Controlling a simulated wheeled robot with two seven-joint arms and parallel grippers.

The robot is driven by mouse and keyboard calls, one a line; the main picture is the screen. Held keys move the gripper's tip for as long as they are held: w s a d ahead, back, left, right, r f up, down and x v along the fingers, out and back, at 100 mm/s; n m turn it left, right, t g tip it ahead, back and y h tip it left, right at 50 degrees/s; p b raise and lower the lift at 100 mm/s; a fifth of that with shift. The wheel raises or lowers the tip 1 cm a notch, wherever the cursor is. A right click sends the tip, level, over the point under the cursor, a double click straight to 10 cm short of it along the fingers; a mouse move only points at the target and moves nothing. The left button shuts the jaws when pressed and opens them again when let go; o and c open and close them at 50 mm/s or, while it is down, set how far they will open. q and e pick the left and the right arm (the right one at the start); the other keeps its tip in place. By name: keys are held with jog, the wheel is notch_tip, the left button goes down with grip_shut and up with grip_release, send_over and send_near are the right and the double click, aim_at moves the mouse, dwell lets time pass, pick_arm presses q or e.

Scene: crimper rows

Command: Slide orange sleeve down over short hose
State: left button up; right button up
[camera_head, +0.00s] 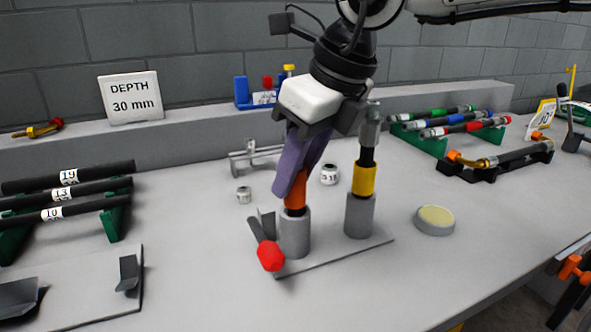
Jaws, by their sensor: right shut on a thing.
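The orange sleeve (295,201) sits upright between the purple fingers of my right gripper (288,187), which is shut on it. A short black piece of hose (294,211) shows just below the sleeve, standing in the left grey cylindrical holder (294,235). The sleeve is in line with the hose and a little above the holder's rim. The fingers hide the sleeve's upper part and the hose top. My left gripper is not in view.
The right holder (359,218) carries a taller hose with a yellow sleeve (363,180) and metal fitting. A red-tipped handle (270,256) sits in front of the left holder. A round pad (435,219) lies right. The front table is clear.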

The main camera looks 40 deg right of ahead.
jog(key=shift+f+b, duration=0.55)
jog(key=shift+f, duration=0.15)
jog(key=o, duration=1.1)
jog(key=p+v, duration=0.2)
jog(key=v, duration=0.8)
jog(key=shift+r+p, duration=0.2)
jog(key=shift+p, duration=0.1)
